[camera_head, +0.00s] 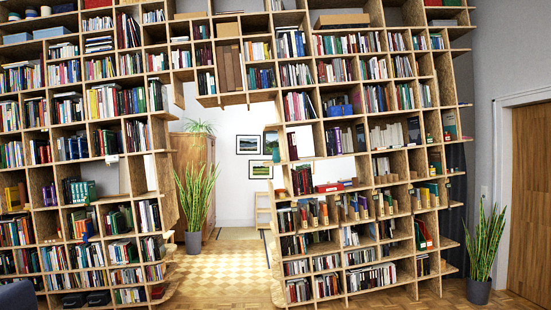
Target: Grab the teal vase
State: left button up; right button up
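A small teal object that looks like the vase (276,152) stands on a shelf at the right edge of the doorway opening in the bookwall, near the middle of the view. It is far off and too small to show detail. Neither of my grippers shows in the head view.
The OSB bookwall (140,128) full of books spans most of the view. Its opening leads onto clear parquet floor (222,270). Potted plants stand in the opening (194,195) and at right (484,245), near a wooden door (530,200). A dark shape (17,296) fills the lower left corner.

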aim_at(277, 158)
jog(key=i+u, duration=0.35)
jog(key=i, duration=4.7)
jog(key=i+j+z, duration=0.1)
jog(key=i+z, duration=0.2)
jog(key=i, duration=0.25)
jog(key=i+j+z, duration=0.2)
jog(key=i+z, duration=0.15)
jog(key=i, duration=0.15)
jog(key=i+j+z, duration=0.3)
jog(key=i, duration=0.2)
